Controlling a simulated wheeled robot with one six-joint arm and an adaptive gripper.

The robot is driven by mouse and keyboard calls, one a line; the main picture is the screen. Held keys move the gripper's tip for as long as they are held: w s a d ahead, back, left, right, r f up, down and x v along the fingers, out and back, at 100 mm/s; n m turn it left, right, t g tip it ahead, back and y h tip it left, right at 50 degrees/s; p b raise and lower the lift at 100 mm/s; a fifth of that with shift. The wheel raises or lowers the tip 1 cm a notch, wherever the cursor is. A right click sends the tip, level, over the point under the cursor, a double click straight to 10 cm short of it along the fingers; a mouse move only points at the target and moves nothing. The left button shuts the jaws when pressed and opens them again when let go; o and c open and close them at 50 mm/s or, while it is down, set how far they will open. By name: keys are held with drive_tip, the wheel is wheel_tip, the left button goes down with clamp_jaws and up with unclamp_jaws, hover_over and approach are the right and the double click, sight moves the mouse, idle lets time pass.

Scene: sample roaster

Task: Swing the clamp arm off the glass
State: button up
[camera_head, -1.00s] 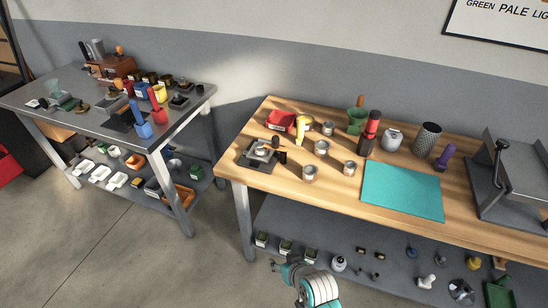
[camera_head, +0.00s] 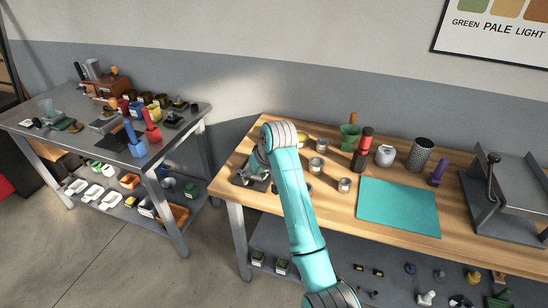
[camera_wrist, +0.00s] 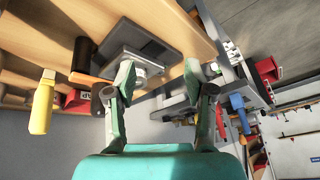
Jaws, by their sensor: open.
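The clamp stand is a dark square base plate (camera_wrist: 163,42) at the left front of the wooden bench. A pale round metal-and-glass piece sits on it (camera_wrist: 151,69), partly covered by my left finger. An orange-brown bar that looks like the clamp arm (camera_wrist: 88,78) runs left from the round piece, with dark cylinders near it. My gripper (camera_wrist: 158,76) is open. Its left finger overlaps the round piece in the wrist view; its right finger is off to the right. I cannot tell whether it touches. In the head view my arm hides most of the stand, leaving some plate (camera_head: 259,185).
Several small tins, one of them open (camera_head: 344,185), stand right of my arm. A yellow-handled item (camera_wrist: 42,103) is left in the wrist view. A metal table (camera_head: 95,133) stands left across a gap.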

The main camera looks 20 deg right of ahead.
drive_tip(key=w+d+r+h, duration=0.2)
drive_tip(key=w+d+r, duration=0.1)
drive_tip(key=d+r, duration=0.55)
drive_tip(key=x, duration=0.3)
drive_tip(key=a+x, duration=0.1)
drive_tip(key=x, duration=0.5)
drive_tip(key=shift+w+a+f, duration=0.2)
drive_tip(key=shift+w+f, duration=0.05)
drive_tip(key=shift+w, duration=0.1)
clamp_jaws()
